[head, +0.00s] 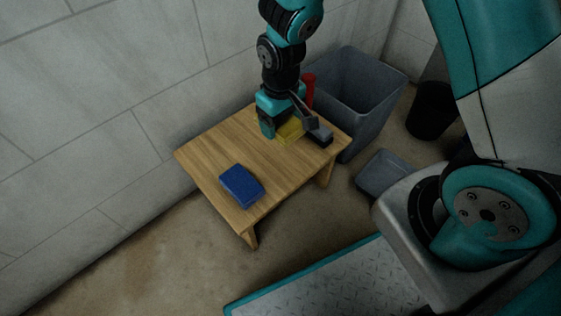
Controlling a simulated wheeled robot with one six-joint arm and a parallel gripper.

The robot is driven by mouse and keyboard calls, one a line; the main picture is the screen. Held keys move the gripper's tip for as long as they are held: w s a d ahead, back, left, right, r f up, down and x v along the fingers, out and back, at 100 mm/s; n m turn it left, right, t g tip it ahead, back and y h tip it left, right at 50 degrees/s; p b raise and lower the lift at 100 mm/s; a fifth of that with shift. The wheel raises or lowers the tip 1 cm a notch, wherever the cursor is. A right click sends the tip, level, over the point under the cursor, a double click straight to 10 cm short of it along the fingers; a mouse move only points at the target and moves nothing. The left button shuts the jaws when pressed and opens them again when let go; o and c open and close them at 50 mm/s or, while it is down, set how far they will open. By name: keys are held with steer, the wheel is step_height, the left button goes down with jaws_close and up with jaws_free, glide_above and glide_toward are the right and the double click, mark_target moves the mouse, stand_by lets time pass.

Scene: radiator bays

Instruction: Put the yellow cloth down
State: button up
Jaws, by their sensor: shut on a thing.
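The yellow cloth (290,130) is at my gripper (291,128), over the far right part of a small wooden table (222,150). My gripper points down and is shut on the cloth. The cloth is at or just above the table top; I cannot tell whether it touches. Part of the cloth is hidden by the gripper and its fingers.
A blue cloth or pad (241,186) lies on the table's near left part. A dark grey block (320,136) is at the right edge. A red object (308,90) stands behind. A large grey bin (363,95), a grey tray (383,172) and a black bucket (433,108) stand right. The table's middle is clear.

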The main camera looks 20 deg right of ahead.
mark_target(281, 161)
step_height(281, 161, down, 13)
steer(key=b, duration=0.6)
steer(key=shift+r, duration=0.1)
steer(key=o, duration=0.8)
